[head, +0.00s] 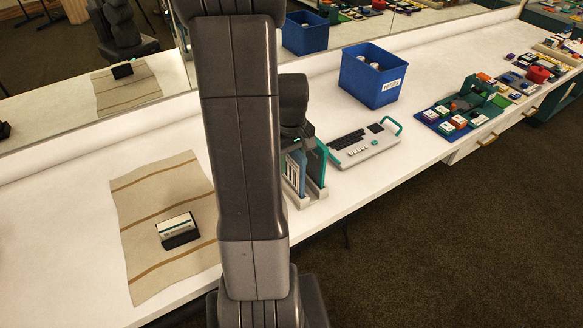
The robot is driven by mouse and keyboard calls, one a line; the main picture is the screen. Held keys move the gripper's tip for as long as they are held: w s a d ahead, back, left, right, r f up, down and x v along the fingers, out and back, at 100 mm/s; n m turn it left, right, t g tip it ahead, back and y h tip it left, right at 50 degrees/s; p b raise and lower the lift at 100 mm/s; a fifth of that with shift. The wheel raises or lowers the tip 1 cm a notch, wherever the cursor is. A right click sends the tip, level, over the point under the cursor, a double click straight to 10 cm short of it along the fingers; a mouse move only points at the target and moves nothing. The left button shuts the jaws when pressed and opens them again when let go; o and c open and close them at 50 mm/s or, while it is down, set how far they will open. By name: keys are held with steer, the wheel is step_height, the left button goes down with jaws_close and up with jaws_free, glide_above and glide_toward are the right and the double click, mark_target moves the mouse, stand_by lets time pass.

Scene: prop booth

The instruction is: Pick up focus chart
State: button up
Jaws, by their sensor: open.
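A small rack (318,193) stands on the white counter just right of my arm. It holds upright flat boards: a teal-edged board (317,163) and a blue and white board with dark markings (292,176). I cannot tell for sure which one is the focus chart. My gripper (302,130) is mostly hidden behind my arm. Its dark end shows just above the rack, and its fingertips cannot be made out. I see nothing held in it. My arm also hides the rack's left part.
A striped cloth (135,215) with a card in a dark holder (178,231) lies left. A grey keyboard device (364,145), a blue bin (368,80) and a blue tray of small blocks (432,122) stand right. A mirror runs along the back.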

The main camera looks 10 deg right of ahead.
jaws_close()
